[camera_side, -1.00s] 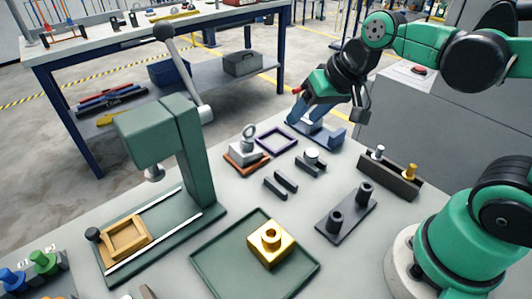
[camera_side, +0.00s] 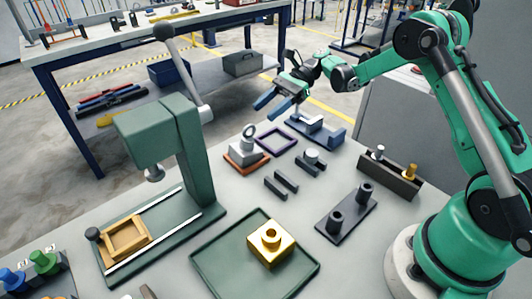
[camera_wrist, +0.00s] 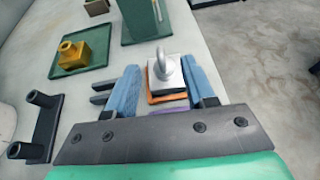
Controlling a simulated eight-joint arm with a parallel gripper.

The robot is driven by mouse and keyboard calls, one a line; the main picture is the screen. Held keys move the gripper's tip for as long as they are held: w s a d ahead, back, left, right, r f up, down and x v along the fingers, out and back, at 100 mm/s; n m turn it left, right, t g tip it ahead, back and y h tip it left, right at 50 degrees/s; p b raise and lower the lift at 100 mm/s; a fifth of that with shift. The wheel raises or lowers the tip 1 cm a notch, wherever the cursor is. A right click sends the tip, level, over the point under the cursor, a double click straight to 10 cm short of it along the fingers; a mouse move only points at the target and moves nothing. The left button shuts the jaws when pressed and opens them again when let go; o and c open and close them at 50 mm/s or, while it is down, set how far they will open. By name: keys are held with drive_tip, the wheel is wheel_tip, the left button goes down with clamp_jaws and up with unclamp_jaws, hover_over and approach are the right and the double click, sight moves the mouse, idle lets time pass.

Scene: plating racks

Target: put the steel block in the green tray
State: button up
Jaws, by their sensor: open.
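The steel block (camera_side: 247,151), grey with a ring handle on top, sits on an orange-brown base to the right of the green press. In the wrist view the steel block (camera_wrist: 167,82) shows between my blue fingers, ahead of them. The green tray (camera_side: 205,268) lies at the front of the table and holds a gold block (camera_side: 271,246) with a round boss. The tray also shows at the upper left of the wrist view (camera_wrist: 64,71). My gripper (camera_side: 266,108) is open and empty, raised beyond the table's back part; in the wrist view its fingers (camera_wrist: 160,68) are spread apart.
The green press (camera_side: 190,160) with its lever stands tall left of the steel block. A purple frame (camera_side: 277,139), a blue fixture (camera_side: 325,130), dark bars (camera_side: 280,184), a two-post plate (camera_side: 346,214) and a dark rack (camera_side: 388,178) stand nearby.

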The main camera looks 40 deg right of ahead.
hover_over(246, 150)
drive_tip(key=w+d, duration=0.1)
drive_tip(key=d, duration=0.1)
drive_tip(key=shift+w+d+f, duration=0.1)
drive_tip(key=shift+d+f, duration=0.05)
drive_tip(key=shift+f, duration=0.95)
clamp_jaws()
